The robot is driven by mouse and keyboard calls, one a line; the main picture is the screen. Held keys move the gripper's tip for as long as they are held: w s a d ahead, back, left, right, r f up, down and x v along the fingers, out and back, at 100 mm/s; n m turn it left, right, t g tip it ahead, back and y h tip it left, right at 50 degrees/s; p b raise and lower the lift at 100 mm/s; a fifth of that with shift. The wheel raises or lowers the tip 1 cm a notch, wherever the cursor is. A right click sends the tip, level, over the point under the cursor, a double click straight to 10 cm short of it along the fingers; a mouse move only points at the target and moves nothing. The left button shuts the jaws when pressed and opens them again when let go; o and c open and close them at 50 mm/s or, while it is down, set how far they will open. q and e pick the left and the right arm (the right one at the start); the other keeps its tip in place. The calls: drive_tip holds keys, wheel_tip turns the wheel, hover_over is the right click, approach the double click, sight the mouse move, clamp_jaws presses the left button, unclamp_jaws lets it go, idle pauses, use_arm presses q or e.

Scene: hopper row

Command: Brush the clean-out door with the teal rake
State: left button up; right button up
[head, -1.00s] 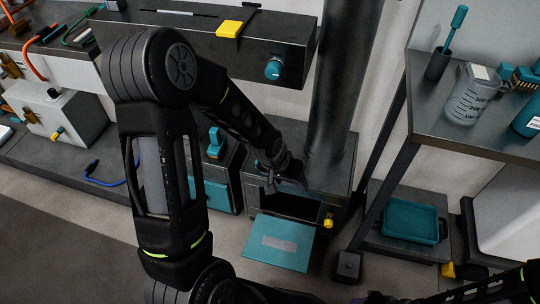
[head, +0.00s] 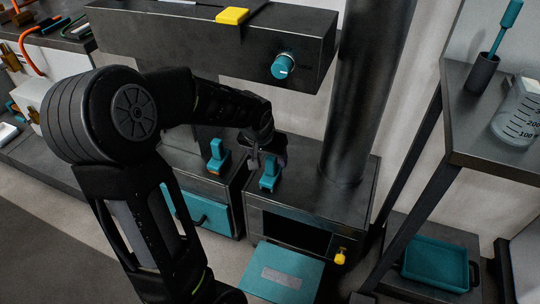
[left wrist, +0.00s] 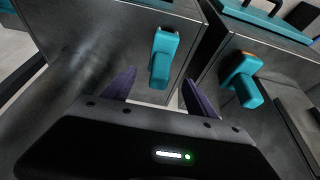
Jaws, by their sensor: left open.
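The clean-out door (head: 285,270) is a teal flap with a pale label. It hangs open, tilted outward, below the dark opening of the right hopper box (head: 350,205). A thin teal tool (head: 497,42) stands upright in a dark cup; its lower end is hidden, and I cannot tell if it is the rake. My left gripper (head: 267,160) is open and empty above the boxes, close to a teal handle (head: 270,175). In the left wrist view, its purple fingers (left wrist: 158,90) are apart, with one teal handle (left wrist: 163,55) beyond the gap and another (left wrist: 240,80) right of it.
A dark column (head: 358,90) rises behind the right box. An overhead dark beam (head: 210,45) carries a teal knob (head: 284,66). A dark shelf stand (head: 495,130) at right holds a beaker (head: 520,110), with a teal tray (head: 440,264) below. A yellow knob (head: 340,257) sits beside the opening.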

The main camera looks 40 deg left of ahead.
sight(273, 166)
use_arm(q)
drive_tip(key=shift+b+x, duration=1.55)
drive_tip(key=shift+x, duration=2.4)
drive_tip(key=shift+s, duration=0.1)
drive_tip(key=shift+c, duration=0.6)
clamp_jaws()
drive_tip(key=shift+c, duration=1.2)
unclamp_jaws()
drive_tip(key=shift+r, duration=0.15)
drive_tip(key=shift+r+p, duration=1.1)
drive_tip(key=shift+r, duration=0.25)
